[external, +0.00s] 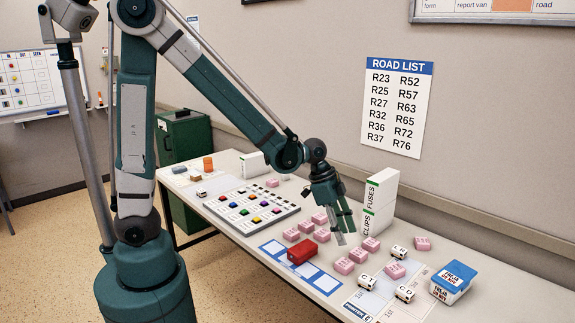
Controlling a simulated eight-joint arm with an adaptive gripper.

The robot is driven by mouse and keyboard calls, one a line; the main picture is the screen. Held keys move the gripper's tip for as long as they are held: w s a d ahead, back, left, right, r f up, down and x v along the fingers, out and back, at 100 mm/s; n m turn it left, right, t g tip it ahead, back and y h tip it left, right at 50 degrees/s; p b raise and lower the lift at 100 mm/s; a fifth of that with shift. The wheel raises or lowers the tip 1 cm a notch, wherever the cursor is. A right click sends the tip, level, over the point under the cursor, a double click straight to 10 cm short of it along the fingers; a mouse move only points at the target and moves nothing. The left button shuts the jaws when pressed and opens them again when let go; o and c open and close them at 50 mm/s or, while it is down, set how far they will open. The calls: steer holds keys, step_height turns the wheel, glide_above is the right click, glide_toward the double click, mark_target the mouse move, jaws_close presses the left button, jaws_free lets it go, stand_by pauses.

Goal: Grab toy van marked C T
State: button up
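Small white toy vans with black lettering stand on the table. One (399,251) reads roughly "C H", and one (405,294) at the front right reads roughly "C D". Another white van (367,281) stands between the pink blocks, and one more (201,192) is at the far left; their marks are too small to read. I cannot make out "C T" on any of them. My gripper (346,237) points down above the table, left of the upright white boxes. Its fingers are apart and nothing shows between them.
Pink labelled blocks (345,266) lie around my gripper. A red object (302,251) sits by a blue strip (272,246). A board with coloured pieces (250,208) is left. Upright white boxes (381,190) stand behind; a blue-lidded box (453,281) is right.

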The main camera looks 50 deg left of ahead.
mark_target(366, 278)
steer(key=s+d+f+m+g+p, duration=0.1)
steer(key=d+f+m+p, duration=0.1)
steer(key=d, duration=0.6)
step_height(366, 278, down, 3)
steer(key=shift+s+d+r+m, duration=0.25)
steer(key=shift+s+m, duration=0.15)
steer(key=shift+m, duration=0.1)
steer(key=shift+f, duration=0.1)
steer(key=shift+x, duration=1.25)
steer(key=shift+b+x, duration=0.8)
steer(key=shift+x, duration=1.8)
steer(key=shift+d, duration=0.15)
steer(key=shift+c, duration=0.7)
steer(key=c, duration=0.8)
